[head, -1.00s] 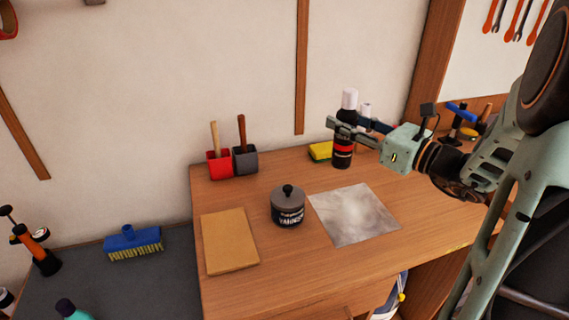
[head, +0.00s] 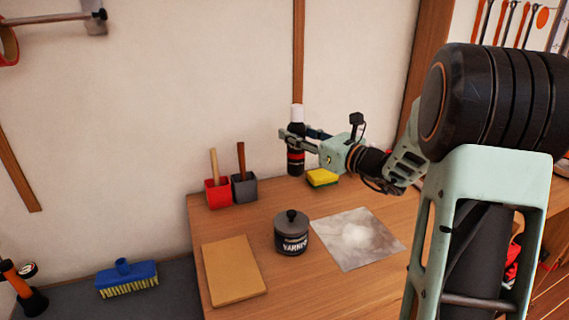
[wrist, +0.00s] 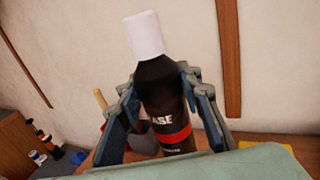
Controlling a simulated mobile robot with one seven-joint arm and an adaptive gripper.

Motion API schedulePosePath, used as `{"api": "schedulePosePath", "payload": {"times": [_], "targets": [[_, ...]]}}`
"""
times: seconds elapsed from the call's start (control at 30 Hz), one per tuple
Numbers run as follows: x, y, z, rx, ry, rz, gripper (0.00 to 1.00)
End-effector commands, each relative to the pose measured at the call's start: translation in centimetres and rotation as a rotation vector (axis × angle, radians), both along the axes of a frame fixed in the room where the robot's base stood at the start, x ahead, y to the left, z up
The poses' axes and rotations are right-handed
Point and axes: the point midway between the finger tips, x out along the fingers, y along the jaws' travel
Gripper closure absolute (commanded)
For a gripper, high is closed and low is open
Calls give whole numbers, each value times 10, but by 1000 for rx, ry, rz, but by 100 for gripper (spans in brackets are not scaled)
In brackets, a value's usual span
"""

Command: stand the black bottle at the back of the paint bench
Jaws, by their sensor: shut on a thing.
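The black bottle (head: 296,160) has a white cap and a red band and is upright over the back of the wooden paint bench (head: 285,197). My gripper (head: 289,137) is shut on it, with fingers on both sides of its body. In the wrist view the bottle (wrist: 162,95) stands between the fingers, its cap towards the wall and its base hidden. I cannot tell whether its base touches the bench top.
A yellow and green sponge (head: 322,177) lies right of the bottle. Red (head: 217,194) and grey (head: 244,187) brush holders stand to its left. A varnish tin (head: 292,234), a grey sheet (head: 358,239) and a tan board (head: 233,270) lie in front. The wall is close behind.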

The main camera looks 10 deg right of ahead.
Motion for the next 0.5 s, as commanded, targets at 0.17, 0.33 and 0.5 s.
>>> {"api": "schedulePosePath", "payload": {"times": [0.17,0.33,0.5], "targets": [[37,14,-30,2,2,3,98],[57,20,-54,0,0,2,98],[64,22,-62,0,-2,0,98]]}}
